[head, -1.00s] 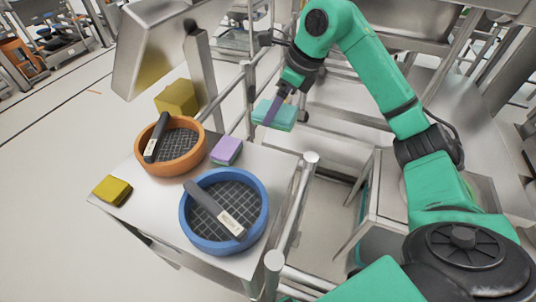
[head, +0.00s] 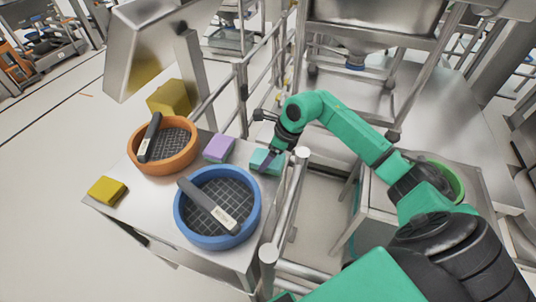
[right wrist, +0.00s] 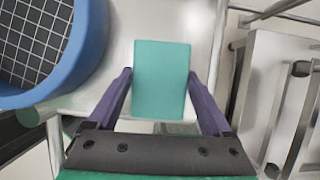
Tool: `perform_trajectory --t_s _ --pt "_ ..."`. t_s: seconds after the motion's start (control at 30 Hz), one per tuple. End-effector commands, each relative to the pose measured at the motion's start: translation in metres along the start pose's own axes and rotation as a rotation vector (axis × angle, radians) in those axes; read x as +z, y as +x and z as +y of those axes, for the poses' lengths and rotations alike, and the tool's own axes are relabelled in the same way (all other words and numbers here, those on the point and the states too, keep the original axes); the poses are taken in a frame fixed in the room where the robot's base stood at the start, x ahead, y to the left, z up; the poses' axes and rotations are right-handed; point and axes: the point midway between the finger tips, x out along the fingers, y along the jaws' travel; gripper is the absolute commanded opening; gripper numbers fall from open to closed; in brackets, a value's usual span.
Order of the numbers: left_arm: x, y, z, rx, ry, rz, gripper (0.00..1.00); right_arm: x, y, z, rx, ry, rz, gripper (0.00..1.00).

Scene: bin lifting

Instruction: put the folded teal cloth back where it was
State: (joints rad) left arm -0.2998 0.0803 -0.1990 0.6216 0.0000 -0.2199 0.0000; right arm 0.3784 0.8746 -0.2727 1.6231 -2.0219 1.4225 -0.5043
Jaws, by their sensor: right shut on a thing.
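The folded teal cloth (head: 266,161) is at the table's right edge, beside the folded purple cloth (head: 219,148). My right gripper (head: 272,157) is shut on it. In the right wrist view the teal cloth (right wrist: 161,75) lies between the two purple fingers of my right gripper (right wrist: 160,76), one at each side. The cloth looks level and is low over the tabletop; I cannot tell if it touches it. My left gripper is not in view.
The steel table (head: 165,199) also holds a blue sieve (head: 181,222), an orange sieve (head: 162,166), each with a dark labelled bar, and a yellow cloth (head: 107,191). A yellow block (head: 170,98) is behind. Metal railing (head: 287,205) runs close along the table's right side.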

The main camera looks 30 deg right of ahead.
Motion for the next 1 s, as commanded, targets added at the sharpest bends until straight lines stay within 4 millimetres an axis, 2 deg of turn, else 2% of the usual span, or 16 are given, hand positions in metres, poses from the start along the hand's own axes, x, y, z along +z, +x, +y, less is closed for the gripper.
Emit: perform_trajectory --t_s 0.2,0.23,0.27,0.57,0.67,0.9,1.0 --pt "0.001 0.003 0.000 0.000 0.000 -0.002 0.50 -0.001 0.003 0.000 -0.001 0.000 0.001 0.39" --pt "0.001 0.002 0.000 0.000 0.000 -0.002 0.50 -0.001 0.001 0.000 -0.001 0.000 0.000 0.95" --pt "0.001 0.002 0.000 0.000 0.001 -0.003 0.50 0.000 0.001 0.000 -0.001 0.000 0.000 1.00" --pt "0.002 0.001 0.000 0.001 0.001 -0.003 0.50 0.000 -0.005 -0.001 -0.002 0.000 0.000 1.00" --pt "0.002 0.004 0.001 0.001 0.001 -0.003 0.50 0.000 -0.021 -0.002 -0.006 -0.001 0.000 1.00" --pt "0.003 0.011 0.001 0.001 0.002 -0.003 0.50 0.000 -0.086 -0.002 -0.007 -0.001 0.000 1.00" --pt "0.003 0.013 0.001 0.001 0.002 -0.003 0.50 0.000 -0.107 -0.001 -0.004 0.000 0.000 1.00"
